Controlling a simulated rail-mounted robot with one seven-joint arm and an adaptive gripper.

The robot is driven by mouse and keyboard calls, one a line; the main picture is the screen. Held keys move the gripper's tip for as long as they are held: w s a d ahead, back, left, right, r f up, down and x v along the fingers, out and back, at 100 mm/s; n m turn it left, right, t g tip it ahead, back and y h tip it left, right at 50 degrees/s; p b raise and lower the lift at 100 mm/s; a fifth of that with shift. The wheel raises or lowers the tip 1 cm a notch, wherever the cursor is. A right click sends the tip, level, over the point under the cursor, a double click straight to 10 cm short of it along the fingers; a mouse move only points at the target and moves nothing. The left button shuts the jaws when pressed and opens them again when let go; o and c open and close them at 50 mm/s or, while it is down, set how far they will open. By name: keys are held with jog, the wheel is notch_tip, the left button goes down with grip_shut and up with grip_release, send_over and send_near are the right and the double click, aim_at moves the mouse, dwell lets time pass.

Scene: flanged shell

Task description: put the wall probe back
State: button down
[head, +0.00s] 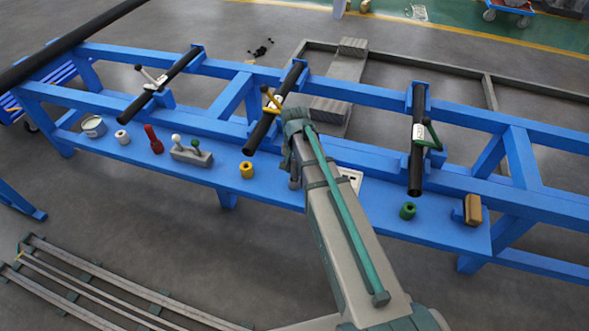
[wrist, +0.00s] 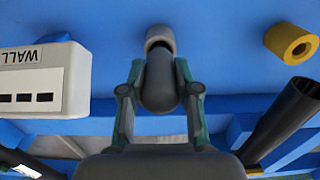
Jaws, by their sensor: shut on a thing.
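My gripper (wrist: 158,89) is shut on the wall probe (wrist: 158,72), a dark grey rounded body between its two fingers in the wrist view. A paler grey round piece (wrist: 160,38) shows at the probe's far end; I cannot tell whether it is part of the probe or separate. A white box (wrist: 75,80) labelled WALL, with dark slots, is left of the probe and apart from it. In the head view this box (head: 352,178) shows partly behind my arm, on the blue shelf. In that view the arm hides much of the gripper.
A yellow ring (wrist: 291,43) and a black pipe (wrist: 285,120) are to the right in the wrist view. On the blue shelf (head: 325,190) stand a green ring (head: 407,211), a brown block (head: 473,209), a red tool (head: 153,139) and a grey block with knobs (head: 191,154).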

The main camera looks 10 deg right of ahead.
jog(key=shift+f, duration=0.1)
jog(key=c, duration=0.8)
grip_release()
jog(key=shift+c, duration=0.2)
notch_tip(320, 180, up, 12)
jog(key=shift+r, duration=0.15)
